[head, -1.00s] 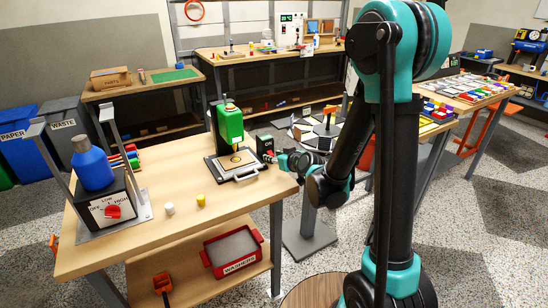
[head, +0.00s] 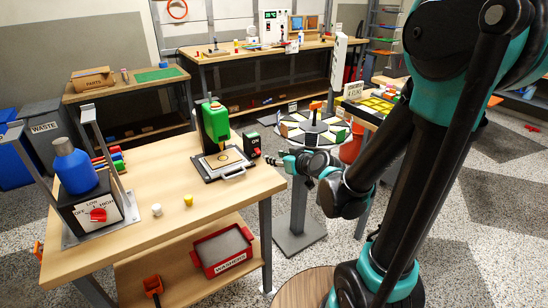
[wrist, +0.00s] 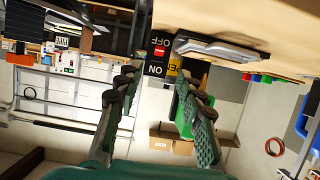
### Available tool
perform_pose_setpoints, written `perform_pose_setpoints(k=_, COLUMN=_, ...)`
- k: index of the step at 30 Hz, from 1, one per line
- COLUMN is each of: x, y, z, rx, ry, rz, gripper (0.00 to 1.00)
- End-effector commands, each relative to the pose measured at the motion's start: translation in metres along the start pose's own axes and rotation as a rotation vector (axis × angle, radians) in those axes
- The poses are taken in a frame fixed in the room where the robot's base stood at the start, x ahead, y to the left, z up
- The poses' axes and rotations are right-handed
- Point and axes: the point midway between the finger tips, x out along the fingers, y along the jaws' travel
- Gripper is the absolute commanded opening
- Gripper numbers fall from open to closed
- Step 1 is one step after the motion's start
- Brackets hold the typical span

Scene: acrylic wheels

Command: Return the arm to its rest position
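My arm rises from its round base at the right of the head view, its dark and teal links folded. The forearm reaches left, toward the near workbench's (head: 110,215) right corner. My gripper (head: 282,158) is at its end, small in the head view, beside the black switch box (head: 252,145). In the wrist view my gripper's (wrist: 160,108) two green-padded fingers stand apart with nothing between them. The ON/OFF switch box (wrist: 158,50) shows beyond the fingers, upside down. The green press (head: 216,122) stands left of the gripper.
A blue bottle (head: 75,168) on a heater stand, a white cap (head: 156,209) and a yellow cap (head: 188,200) are on the workbench. A round turntable (head: 315,135) on a post stands behind my forearm. Speckled floor (head: 480,200) is open at right.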

Motion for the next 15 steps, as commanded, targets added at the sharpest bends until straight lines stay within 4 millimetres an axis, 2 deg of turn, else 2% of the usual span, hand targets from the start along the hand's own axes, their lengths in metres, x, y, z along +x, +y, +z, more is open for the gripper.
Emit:
perform_pose_setpoints(k=11, x=-0.0020, y=0.0000, z=0.0001, rx=0.000, ry=0.000, rz=0.000, gripper=0.38)
perform_pose_setpoints(k=15, x=-0.0093, y=0.0028, z=0.0098, rx=0.014, ry=-0.042, rz=0.003, gripper=0.38)
